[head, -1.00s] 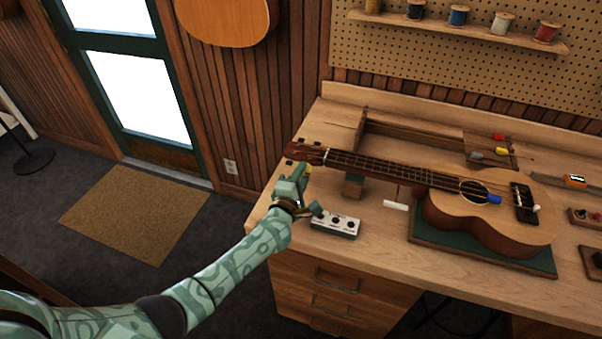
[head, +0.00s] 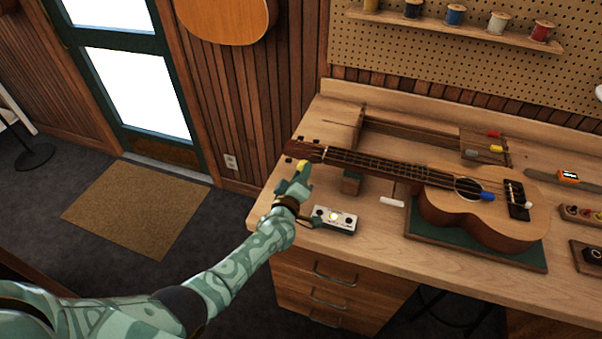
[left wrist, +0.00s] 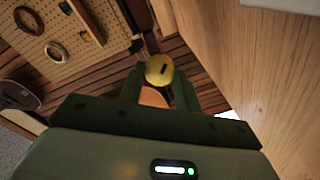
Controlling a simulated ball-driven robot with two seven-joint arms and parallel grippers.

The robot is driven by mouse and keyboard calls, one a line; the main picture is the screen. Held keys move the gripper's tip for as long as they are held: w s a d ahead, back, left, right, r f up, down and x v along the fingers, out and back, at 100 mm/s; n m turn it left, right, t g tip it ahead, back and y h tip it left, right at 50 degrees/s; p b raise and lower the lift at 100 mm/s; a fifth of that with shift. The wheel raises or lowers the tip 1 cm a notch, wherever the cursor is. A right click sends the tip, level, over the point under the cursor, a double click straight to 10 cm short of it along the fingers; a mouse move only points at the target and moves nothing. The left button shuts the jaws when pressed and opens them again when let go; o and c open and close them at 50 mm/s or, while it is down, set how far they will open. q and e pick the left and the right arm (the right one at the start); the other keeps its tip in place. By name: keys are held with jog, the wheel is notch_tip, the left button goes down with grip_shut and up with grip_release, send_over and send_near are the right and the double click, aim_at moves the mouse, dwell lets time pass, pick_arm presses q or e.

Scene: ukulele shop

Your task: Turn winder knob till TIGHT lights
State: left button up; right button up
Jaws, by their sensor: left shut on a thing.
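The ukulele (head: 487,200) lies on a green mat, its neck pointing left and its headstock (head: 306,151) near the bench's left end. The yellow winder knob (head: 303,166) is just below the headstock. My left gripper (head: 297,178) is shut on this knob. In the left wrist view the round yellow knob (left wrist: 159,70), with a dark slot, sits between the two fingertips. A small light-grey indicator box (head: 345,226) stands on the bench beside my left wrist. Its middle lamp glows warm; the lettering is too small to read. My right gripper is out of view.
A wooden block (head: 351,183) stands under the neck. A white piece (head: 391,201) lies beside the mat (head: 450,245). Behind the neck is a wooden rack (head: 412,137) with coloured-handled tools. Bare bench top lies in front of the mat's left side.

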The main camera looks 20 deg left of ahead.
pick_arm(q)
jog(key=shift+f+m, duration=0.15)
jog(key=shift+m, duration=0.25)
jog(key=o, duration=0.7)
jog(key=s+p, duration=0.1)
jog(key=s, duration=0.4)
jog(key=s+p, duration=0.1)
jog(key=s, duration=0.1)
jog(key=shift+s+r+p, duration=0.2)
jog(key=shift+r+p, duration=0.1)
jog(key=s+p, duration=0.1)
jog(key=s, duration=0.8)
jog(key=shift+r, duration=0.1)
